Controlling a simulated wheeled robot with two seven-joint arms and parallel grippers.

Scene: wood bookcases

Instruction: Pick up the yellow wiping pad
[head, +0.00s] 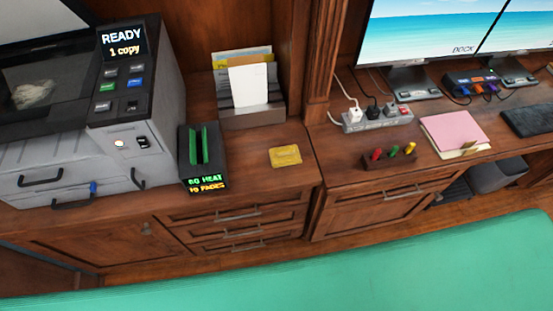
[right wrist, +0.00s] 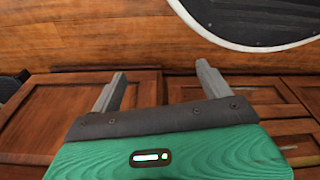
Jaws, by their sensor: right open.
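The yellow wiping pad (head: 286,156) lies flat on the wooden counter, right of the dark device with green slots and left of the wooden post. Nothing covers it in the head view. My right gripper (right wrist: 160,72) shows in the right wrist view, its two grey fingers apart with nothing between them. Wood panels and planks lie beyond the fingers; the pad is not in that view. Neither gripper shows in the head view.
A copier (head: 130,110) and the slotted device (head: 203,158) stand left of the pad. A paper holder (head: 252,112) is behind it. A power strip (head: 377,118), a rack of coloured plugs (head: 390,160) and a pink notebook (head: 453,133) are to the right. The counter around the pad is clear.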

